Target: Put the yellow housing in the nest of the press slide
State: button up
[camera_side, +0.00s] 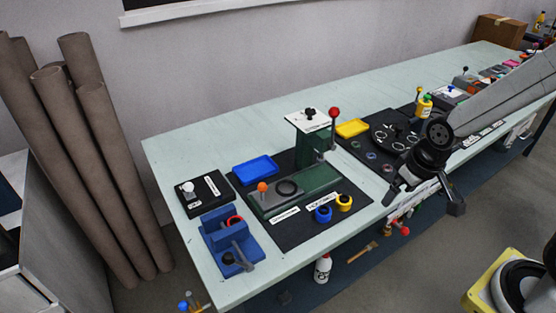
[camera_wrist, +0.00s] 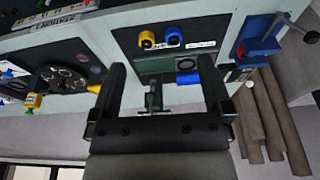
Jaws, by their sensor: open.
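The yellow housing (camera_side: 344,202) is a short ring-like part on the dark mat, right of a similar blue housing (camera_side: 323,213). Both also show in the wrist view, the yellow housing (camera_wrist: 147,40) left of the blue housing (camera_wrist: 173,35). The green press (camera_side: 317,150) stands behind them. Its slide carries a round dark nest (camera_side: 288,188), which looks empty, and an orange-knobbed handle. My gripper (camera_side: 424,203) is open and empty, near the bench's front edge and well right of the yellow housing. In the wrist view my gripper (camera_wrist: 163,68) shows its two fingers spread wide, with nothing between them.
A blue tray (camera_side: 255,170) and a yellow tray (camera_side: 352,128) flank the press. A blue fixture (camera_side: 230,240) with a red ring stands at left. A dark round plate (camera_side: 395,133) lies right of the press. The press's red-knobbed lever (camera_side: 333,115) stands tall.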

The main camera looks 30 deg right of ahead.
jog(key=m, duration=0.1)
jog(key=m+t+y, duration=0.3)
jog(key=m+y, duration=0.4)
jog(key=m, duration=1.7)
send_near(345, 197)
jog(key=shift+x, duration=5)
jog(key=shift+s, duration=0.15)
jog(key=c, duration=1.3)
jog(key=shift+r, duration=0.1)
